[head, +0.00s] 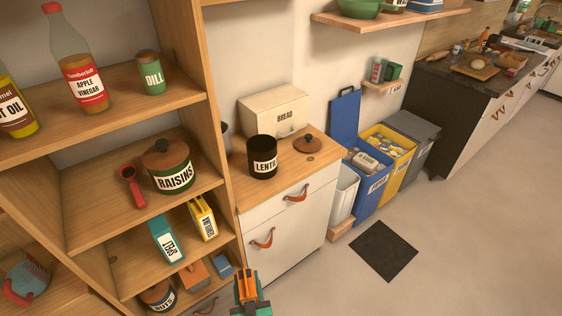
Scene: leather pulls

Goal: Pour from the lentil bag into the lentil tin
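The lentil tin (262,158) is a black cylinder with a white label that reads "LENTI…", the rest curving out of sight. It stands upright on the wooden counter top (246,197), and its inside looks dark. A round brown lid (307,143) with a knob lies on the counter to its right. I cannot pick out a lentil bag. My gripper (246,279), with orange fingers, is at the bottom edge, in front of the cabinet and well apart from the tin. Its finger gap and any contents are unclear.
A bread box (273,111) stands behind the tin. The shelf unit (218,150) on the left holds a raisins tin (170,168), a red scoop (132,186) and small boxes (203,218). Bins (386,155) stand right of the cabinet. Open floor (455,235) lies at the right, with a dark mat (384,251).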

